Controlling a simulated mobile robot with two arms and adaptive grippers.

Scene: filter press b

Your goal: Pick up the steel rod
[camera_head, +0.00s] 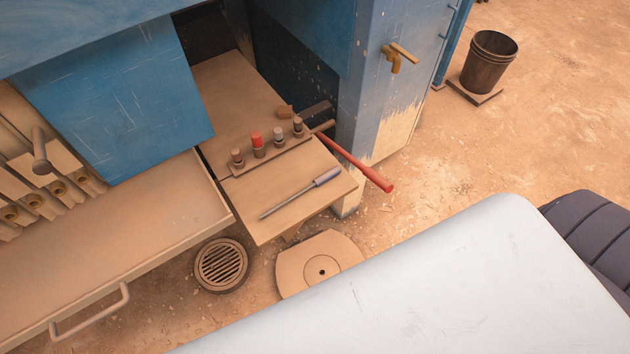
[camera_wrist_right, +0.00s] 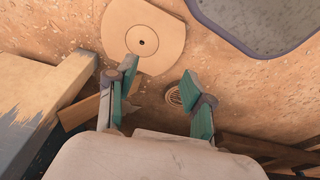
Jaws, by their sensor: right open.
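A thin steel rod (camera_head: 300,194) with a thicker grey grip at its right end lies slantwise on a small tan shelf (camera_head: 262,229) in the head view. Nothing touches it there except the shelf. My right gripper (camera_wrist_right: 158,75) shows in the right wrist view, its two teal-padded fingers spread apart with nothing between them. It points toward the floor. I cannot make out the rod in the right wrist view. Neither gripper shows in the head view.
Several small capped posts (camera_head: 257,146) stand in a row behind the rod. A red-handled bar (camera_head: 363,167) sticks out at the shelf's right. A blue cabinet (camera_head: 350,60) rises behind. A floor drain (camera_head: 221,265) and round plate (camera_head: 300,262) lie below. A bucket (camera_head: 489,62) stands back right.

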